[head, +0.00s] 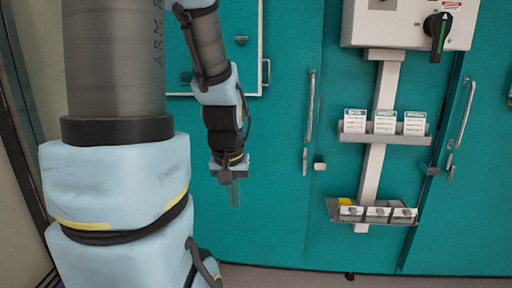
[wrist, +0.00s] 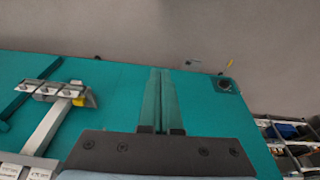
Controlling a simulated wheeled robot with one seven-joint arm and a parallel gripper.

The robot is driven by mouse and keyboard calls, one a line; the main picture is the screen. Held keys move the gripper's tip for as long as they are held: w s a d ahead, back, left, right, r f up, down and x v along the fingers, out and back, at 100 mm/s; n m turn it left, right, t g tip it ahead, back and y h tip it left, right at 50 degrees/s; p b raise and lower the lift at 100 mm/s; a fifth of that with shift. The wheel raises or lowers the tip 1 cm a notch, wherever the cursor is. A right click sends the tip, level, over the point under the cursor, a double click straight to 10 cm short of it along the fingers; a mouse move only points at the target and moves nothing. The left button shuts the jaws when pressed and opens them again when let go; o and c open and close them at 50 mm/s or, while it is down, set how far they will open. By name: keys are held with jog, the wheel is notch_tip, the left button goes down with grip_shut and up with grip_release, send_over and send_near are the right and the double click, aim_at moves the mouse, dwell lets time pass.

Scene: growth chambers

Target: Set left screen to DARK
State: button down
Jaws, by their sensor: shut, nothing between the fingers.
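I cannot make out the left screen in either view. My gripper (head: 235,193) hangs in front of the teal chamber doors (head: 275,215), pointing down, left of the white post. Its fingers are shut and empty; they also show side by side in the wrist view (wrist: 160,98). A white control box (head: 405,22) with a black rotary handle (head: 438,35) is at the upper right of the head view, cut off by the top edge. A white-framed panel (head: 261,45) is partly hidden behind my arm.
A white post (head: 373,165) carries a holder with three cards (head: 384,124) and a lower tray (head: 347,217) with a yellow item (head: 344,202). Metal door handles (head: 310,105) stick out. A rack with bins (wrist: 290,135) is at right in the wrist view.

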jog(key=s, duration=0.1)
jog(key=s+a+f+g, duration=0.1)
jog(key=s, duration=0.1)
jog(key=shift+s+a+f, duration=0.15)
jog(key=shift+a+f, duration=0.05)
jog(key=c, duration=1.6)
grip_release()
dwell(1.7)
